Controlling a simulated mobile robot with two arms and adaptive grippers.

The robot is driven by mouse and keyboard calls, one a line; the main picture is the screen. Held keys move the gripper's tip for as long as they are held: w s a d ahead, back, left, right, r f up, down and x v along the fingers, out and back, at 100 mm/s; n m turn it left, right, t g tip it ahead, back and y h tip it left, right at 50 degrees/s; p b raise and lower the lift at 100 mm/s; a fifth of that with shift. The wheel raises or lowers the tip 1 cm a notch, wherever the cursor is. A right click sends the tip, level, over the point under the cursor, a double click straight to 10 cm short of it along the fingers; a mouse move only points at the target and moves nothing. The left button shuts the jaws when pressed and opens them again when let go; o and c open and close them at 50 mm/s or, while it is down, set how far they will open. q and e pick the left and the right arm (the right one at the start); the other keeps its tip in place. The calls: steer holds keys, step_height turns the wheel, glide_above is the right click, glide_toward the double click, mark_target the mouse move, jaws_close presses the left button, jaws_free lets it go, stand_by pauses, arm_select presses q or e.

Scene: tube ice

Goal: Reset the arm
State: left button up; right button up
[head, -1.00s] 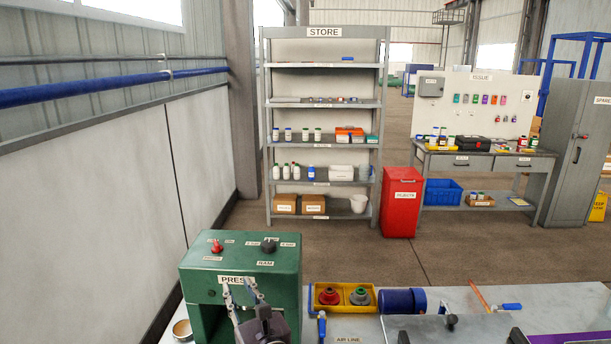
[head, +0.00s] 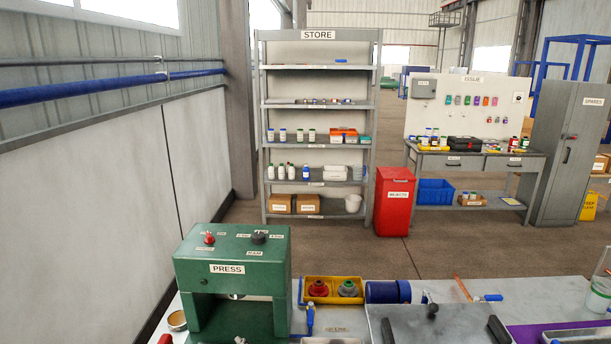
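Neither of my grippers is in view, and no part of my arms can be made out. The green press (head: 232,252) stands on the near bench at the lower left. It has a red knob and a black knob on top, and its front and open throat show clear of any gripper.
The bench holds a yellow tray (head: 361,281) with red and grey round parts, a blue cylinder (head: 382,292), a grey plate (head: 450,325) and a clear cup (head: 599,294). Beyond the floor stand the store shelf (head: 318,48), a red bin (head: 394,210) and a grey cabinet (head: 570,150).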

arm_select(q)
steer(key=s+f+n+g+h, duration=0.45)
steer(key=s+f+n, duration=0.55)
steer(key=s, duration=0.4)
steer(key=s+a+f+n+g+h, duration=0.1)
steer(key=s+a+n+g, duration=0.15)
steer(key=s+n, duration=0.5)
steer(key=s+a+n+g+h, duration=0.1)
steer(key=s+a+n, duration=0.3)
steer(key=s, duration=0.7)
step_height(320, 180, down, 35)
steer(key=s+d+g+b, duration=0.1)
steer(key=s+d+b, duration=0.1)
steer(key=b, duration=0.5)
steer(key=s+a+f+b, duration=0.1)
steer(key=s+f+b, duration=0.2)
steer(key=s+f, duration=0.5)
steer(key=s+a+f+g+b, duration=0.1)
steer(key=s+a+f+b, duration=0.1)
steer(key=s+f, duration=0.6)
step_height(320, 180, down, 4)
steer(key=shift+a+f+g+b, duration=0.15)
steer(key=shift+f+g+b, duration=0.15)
steer(key=shift+b, duration=0.15)
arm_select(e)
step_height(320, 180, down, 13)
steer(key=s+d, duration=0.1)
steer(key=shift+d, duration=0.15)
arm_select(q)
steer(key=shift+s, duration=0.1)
